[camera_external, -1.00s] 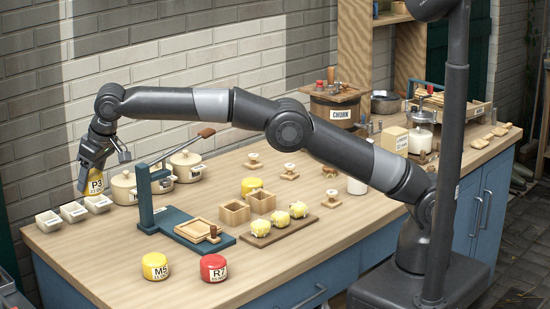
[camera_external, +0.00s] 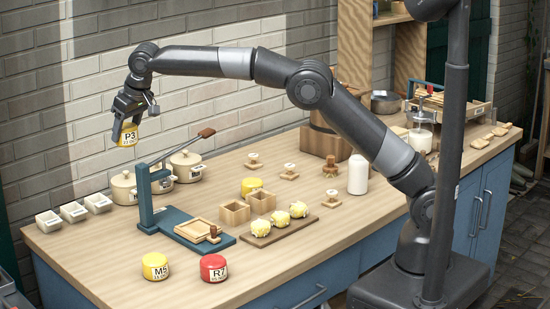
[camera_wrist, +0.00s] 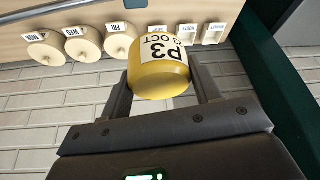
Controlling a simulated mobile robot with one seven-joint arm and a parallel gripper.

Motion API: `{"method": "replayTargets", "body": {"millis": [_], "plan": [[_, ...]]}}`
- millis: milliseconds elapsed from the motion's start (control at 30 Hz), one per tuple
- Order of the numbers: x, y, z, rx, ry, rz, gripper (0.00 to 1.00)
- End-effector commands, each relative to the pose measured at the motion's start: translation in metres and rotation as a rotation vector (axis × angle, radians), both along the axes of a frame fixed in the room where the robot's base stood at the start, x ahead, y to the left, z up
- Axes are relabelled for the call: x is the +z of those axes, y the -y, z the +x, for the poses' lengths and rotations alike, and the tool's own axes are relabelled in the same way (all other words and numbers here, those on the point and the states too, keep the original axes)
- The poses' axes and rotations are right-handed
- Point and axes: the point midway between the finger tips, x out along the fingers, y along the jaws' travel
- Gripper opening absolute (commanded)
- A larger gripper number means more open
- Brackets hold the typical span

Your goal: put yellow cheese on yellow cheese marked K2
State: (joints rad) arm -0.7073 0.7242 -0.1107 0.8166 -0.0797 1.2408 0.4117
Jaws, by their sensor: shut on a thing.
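My gripper (camera_external: 128,122) is shut on a yellow cheese marked P3 (camera_external: 128,138) and holds it in the air above the back left of the bench. The wrist view shows this P3 cheese (camera_wrist: 158,78) between the two fingers, its label toward the top. A yellow cheese (camera_external: 252,185) stands on the bench behind the small wooden boxes; I see no readable mark on it. Another yellow cheese, marked M5 (camera_external: 155,267), stands at the front left. I cannot read K2 on any cheese.
A red cheese marked R7 (camera_external: 214,268) stands at the front. A blue press (camera_external: 146,205) with a raised lever is below and right of my gripper. Lidded pots (camera_external: 124,188) and small white dishes (camera_external: 74,212) line the back left. Yellow lumps on a board (camera_external: 258,240) lie mid-bench.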

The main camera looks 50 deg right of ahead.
Motion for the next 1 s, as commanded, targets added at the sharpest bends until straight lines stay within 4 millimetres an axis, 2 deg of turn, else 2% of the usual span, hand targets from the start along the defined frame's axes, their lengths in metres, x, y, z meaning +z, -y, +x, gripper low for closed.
{"method": "replayTargets", "body": {"millis": [33, 200, 433, 600, 800, 900, 1000], "plan": [[0.006, 0.031, 0.007, -0.035, 0.001, 0.000, 0.30], [0.013, 0.120, 0.016, -0.130, 0.002, 0.001, 0.30], [0.013, 0.241, 0.005, -0.261, 0.003, 0.001, 0.30], [0.006, 0.326, -0.022, -0.354, 0.001, 0.002, 0.30], [-0.010, 0.411, -0.069, -0.457, 0.002, 0.002, 0.30], [-0.018, 0.439, -0.090, -0.495, 0.002, 0.002, 0.30], [-0.025, 0.459, -0.107, -0.524, 0.001, 0.001, 0.30]]}}
